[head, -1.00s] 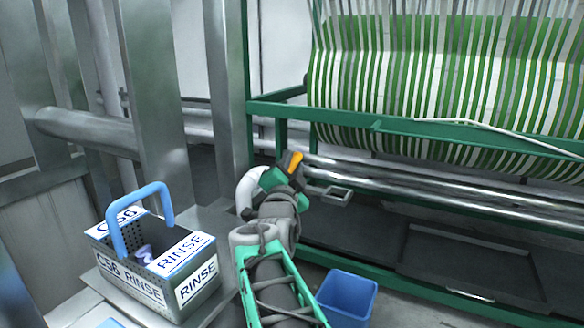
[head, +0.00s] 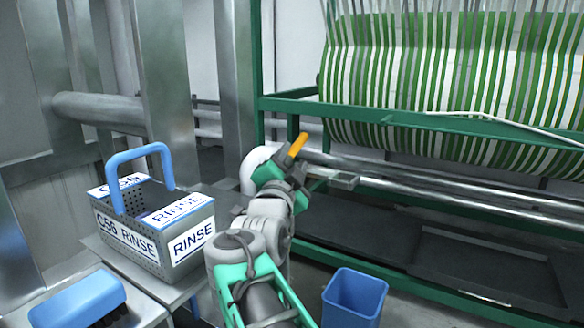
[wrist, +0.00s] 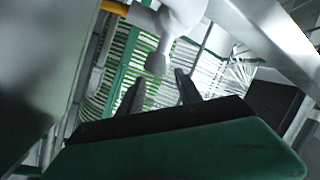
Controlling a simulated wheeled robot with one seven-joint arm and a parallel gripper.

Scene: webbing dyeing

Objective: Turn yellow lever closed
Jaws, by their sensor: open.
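The yellow lever (head: 298,145) sticks up at a tilt near the white pipe (head: 254,161) in the head view. My arm covers its lower part. In the wrist view, a yellow piece (wrist: 115,7) shows at the top edge beside a white rounded fitting (wrist: 182,16). My gripper (wrist: 158,92) is open, its two dark fingers apart with nothing seen between them. The white fitting's knob-like end is just beyond the fingertips in the picture. In the head view, the grey gripper end lies just right of and below the lever. I cannot tell whether anything touches.
A grey basket marked RINSE (head: 190,243) with a blue handle stands on a metal bench at left. A blue brush (head: 78,298) lies in front of it. A blue bin (head: 353,298) stands on the floor. A green-framed machine with green and white webbing (head: 450,75) fills the right.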

